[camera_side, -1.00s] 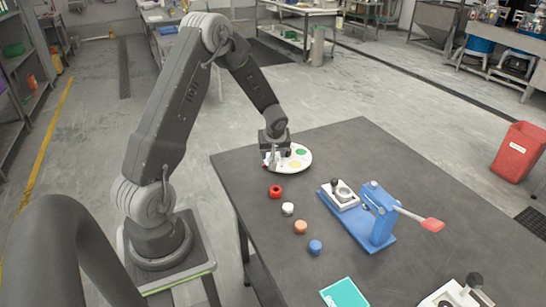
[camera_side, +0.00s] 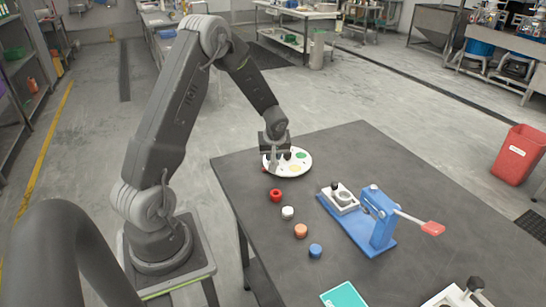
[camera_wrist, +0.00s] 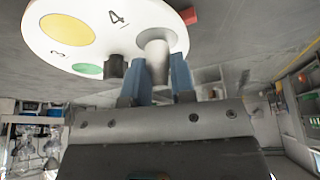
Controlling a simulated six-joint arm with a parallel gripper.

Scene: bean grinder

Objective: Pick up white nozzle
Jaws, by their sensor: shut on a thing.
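The white nozzle (camera_wrist: 158,62) is a pale, flared cylinder between the blue fingers of my gripper (camera_wrist: 158,80) in the wrist view. My gripper is shut on it. Its wider end is towards the round white plate (camera_wrist: 105,20), which has coloured spots and numbers; I cannot tell whether they touch. In the side view my gripper (camera_side: 274,155) is at the left part of the plate (camera_side: 305,165), at the table's far left corner. The nozzle is too small to make out there.
A dark cylinder (camera_wrist: 115,67) stands on the plate close beside the gripper. Red (camera_side: 276,195), white (camera_side: 288,212), orange (camera_side: 301,230) and blue (camera_side: 315,250) pieces lie in a row nearer the camera. A blue lever press (camera_side: 380,220) stands to the right.

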